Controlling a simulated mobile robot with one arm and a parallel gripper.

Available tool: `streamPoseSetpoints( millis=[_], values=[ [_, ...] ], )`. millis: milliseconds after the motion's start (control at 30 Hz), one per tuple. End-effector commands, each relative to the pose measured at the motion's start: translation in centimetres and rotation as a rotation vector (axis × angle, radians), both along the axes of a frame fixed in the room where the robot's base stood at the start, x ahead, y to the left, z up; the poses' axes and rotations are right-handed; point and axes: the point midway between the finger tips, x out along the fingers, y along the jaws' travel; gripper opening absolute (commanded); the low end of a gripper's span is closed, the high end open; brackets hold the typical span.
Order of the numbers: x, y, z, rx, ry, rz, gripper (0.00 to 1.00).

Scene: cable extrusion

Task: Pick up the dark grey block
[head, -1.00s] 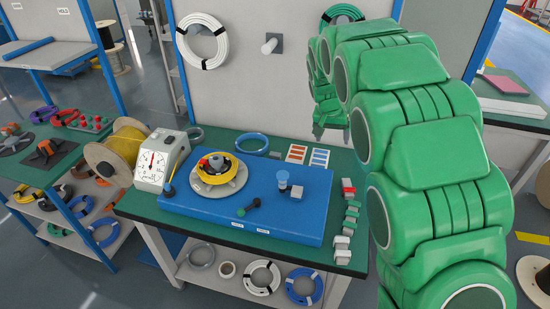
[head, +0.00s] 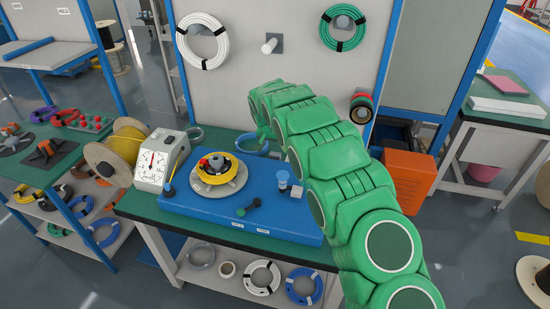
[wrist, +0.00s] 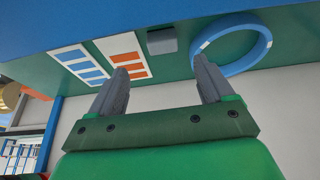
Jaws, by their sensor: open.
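The dark grey block (wrist: 161,40) shows in the wrist view on the green table, between an orange-and-white card and a blue ring. In the head view I cannot make it out; my arm covers much of that area. My gripper (wrist: 160,67) is open and empty. In the wrist view the block lies beyond the fingertips, roughly centred between them and apart from them. In the head view my arm reaches over the back of the table, and the gripper is mostly hidden near the blue ring (head: 250,143).
A dial gauge (head: 153,168) stands at the left. A wall panel (head: 285,75) rises behind the table. Cards (wrist: 82,65) lie beside the block.

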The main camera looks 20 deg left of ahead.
Motion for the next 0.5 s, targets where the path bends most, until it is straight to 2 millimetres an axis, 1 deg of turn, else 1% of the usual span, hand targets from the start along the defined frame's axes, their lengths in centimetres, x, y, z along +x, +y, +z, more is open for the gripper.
streamPoseSetpoints(
  millis=[33, 133, 500],
  values=[
    [0.0, 0.4, -0.3, 0.004, -0.001, 0.002, 0.81],
    [0.2, 0.7, -0.7, 0.007, -0.002, 0.002, 0.81],
    [1.1, 0.6, -2.8, 0.006, -0.002, 0.001, 0.81]
  ],
)
